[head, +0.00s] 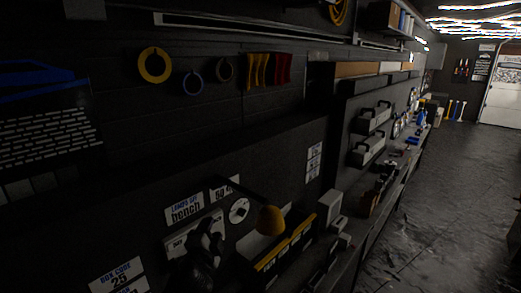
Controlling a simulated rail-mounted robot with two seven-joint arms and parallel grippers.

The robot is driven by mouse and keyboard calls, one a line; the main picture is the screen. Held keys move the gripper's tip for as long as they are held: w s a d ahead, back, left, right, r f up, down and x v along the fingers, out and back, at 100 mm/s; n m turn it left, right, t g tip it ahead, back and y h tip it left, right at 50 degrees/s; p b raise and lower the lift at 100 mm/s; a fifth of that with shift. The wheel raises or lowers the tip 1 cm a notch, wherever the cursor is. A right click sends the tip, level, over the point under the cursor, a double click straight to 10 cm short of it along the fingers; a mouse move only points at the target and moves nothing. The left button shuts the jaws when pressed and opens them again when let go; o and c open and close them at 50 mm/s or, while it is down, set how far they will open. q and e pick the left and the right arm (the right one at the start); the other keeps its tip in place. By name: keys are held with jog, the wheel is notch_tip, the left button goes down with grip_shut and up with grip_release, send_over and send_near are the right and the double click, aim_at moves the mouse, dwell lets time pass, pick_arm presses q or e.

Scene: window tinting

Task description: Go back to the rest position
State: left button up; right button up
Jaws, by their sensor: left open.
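My left gripper (208,236) is a dark shape at the bottom, left of centre, in the head view. It is dim against the dark bench, and its jaws are open with nothing visible between them. It shows in front of a grey box with a label, left of the yellow lamp head (270,219); I cannot tell the exact gap to either. My right gripper is not in view.
The dark floor (440,205) at right looks clear.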

pick_arm(q)
jog(key=s+a+r+n+g+y, duration=0.1)
jog(key=s+r+n+g, duration=0.2)
jog(key=s, duration=0.4)
jog(key=s+a+r+n+y, duration=0.1)
jog(key=s+r+n, duration=0.1)
jog(key=s+n, duration=0.35)
jog(key=s+a+f+n+g, duration=0.1)
jog(key=s+f+g, duration=0.3)
jog(key=s+f, duration=0.7)
jog(key=s+a+f+n+g+p, duration=0.1)
jog(key=s+a+f+n+g, duration=0.1)
jog(key=s+f, duration=0.8)
jog(key=s+a+f+n+g+h, duration=0.1)
jog(key=s+f+g, duration=0.4)
jog(key=s+f, duration=0.6)
jog(key=s+a, duration=0.1)
jog(key=s, duration=0.6)
jog(key=shift+s+f+g+p, duration=0.2)
jog(key=shift+f+g+p, duration=0.1)
jog(key=shift+p, duration=0.05)
